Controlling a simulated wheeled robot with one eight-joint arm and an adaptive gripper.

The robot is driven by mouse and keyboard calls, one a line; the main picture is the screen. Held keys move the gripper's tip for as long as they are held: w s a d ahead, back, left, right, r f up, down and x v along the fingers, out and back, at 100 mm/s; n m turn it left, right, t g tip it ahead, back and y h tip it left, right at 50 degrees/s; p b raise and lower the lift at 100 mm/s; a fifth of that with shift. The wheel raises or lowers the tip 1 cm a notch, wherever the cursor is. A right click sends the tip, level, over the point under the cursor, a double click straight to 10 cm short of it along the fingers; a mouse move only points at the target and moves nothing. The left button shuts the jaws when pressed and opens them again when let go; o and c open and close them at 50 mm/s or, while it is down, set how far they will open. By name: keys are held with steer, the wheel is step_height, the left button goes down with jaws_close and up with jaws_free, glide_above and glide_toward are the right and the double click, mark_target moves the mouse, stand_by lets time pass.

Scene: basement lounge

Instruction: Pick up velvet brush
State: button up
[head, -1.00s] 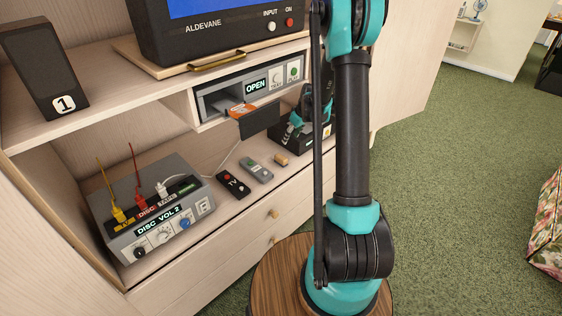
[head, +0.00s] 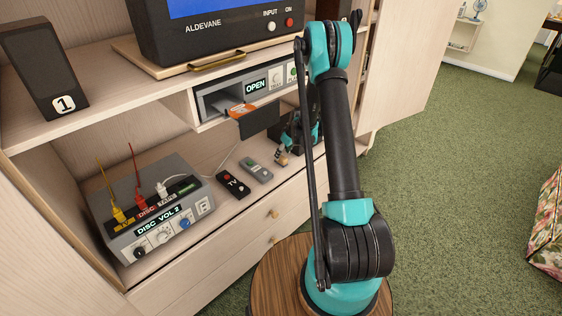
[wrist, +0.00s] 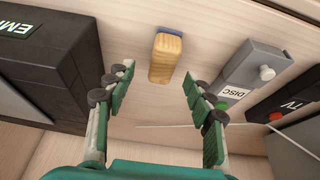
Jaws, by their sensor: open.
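The velvet brush is a small tan wooden block (wrist: 166,60) with a blue strip along its far end. It lies on the light wooden shelf. In the wrist view my gripper (wrist: 159,76) is open and empty, with its green-lined fingers apart. The brush shows beyond the fingertips, in line with the gap between them and a little right of its middle. In the head view my gripper (head: 283,153) is low over the shelf at the brush's spot, and the brush is mostly hidden there.
A grey DISC remote (head: 256,169) and a black TV remote (head: 233,185) lie to the left. A black box (wrist: 45,55) stands close on the left in the wrist view. The player (head: 245,92) has its tray out above, and a thin white cable (wrist: 190,126) crosses the shelf.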

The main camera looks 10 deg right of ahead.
mark_target(281, 157)
steer(key=x, duration=0.4)
steer(key=shift+s, duration=0.15)
jaws_close()
step_height(281, 157, up, 10)
stand_by(0.8)
